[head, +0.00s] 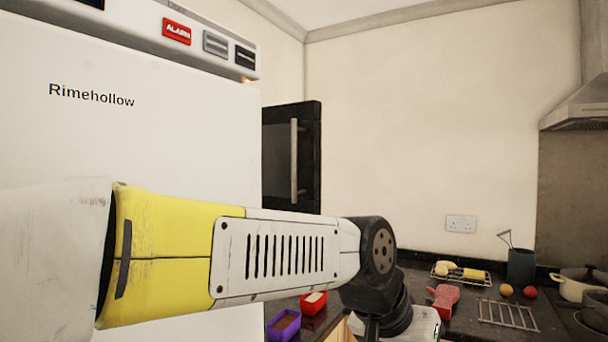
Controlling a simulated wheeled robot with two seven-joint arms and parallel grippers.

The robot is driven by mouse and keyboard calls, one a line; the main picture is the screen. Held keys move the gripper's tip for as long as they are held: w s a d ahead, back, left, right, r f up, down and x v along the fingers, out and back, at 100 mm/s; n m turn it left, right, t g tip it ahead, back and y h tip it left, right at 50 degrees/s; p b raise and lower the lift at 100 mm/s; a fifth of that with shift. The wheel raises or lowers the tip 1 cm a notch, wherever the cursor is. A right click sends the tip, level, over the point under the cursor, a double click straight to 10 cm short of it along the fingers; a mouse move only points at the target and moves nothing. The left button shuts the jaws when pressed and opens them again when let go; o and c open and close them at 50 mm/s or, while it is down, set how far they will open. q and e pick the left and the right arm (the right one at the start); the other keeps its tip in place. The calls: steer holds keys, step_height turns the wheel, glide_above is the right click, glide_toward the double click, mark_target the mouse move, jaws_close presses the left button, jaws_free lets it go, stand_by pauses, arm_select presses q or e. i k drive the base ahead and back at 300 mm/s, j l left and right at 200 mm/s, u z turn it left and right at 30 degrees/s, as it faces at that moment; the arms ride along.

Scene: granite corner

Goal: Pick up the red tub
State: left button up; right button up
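The red tub (312,303) is a small open container on the dark counter, low in the head view, with something pale inside it. My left arm crosses the picture from the left, and its dark joint is just right of the tub. The arm partly covers the space above and beside the tub. My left gripper is not visible; the arm bends down and out of the bottom of the picture. My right gripper is not in view.
A purple tub (283,325) sits to the left of the red tub. To the right are a red object (443,299), a wire rack (508,315), a rack with yellow items (460,273), a dark utensil pot (521,265) and a pale pot (578,285). A white fridge (150,130) stands left.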

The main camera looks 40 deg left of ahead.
mark_target(310, 304)
steer(key=u, duration=1.8)
steer(key=z, duration=0.5)
steer(key=l+u, duration=0.25)
steer(key=l, duration=0.7)
steer(key=i+l+u, duration=0.4)
steer(key=i+l, duration=0.15)
steer(key=l, duration=0.15)
steer(key=i+l+u, duration=0.25)
steer(key=l, duration=0.15)
steer(key=i+l+u, duration=0.25)
steer(key=i+l, duration=0.3)
steer(key=i, duration=0.05)
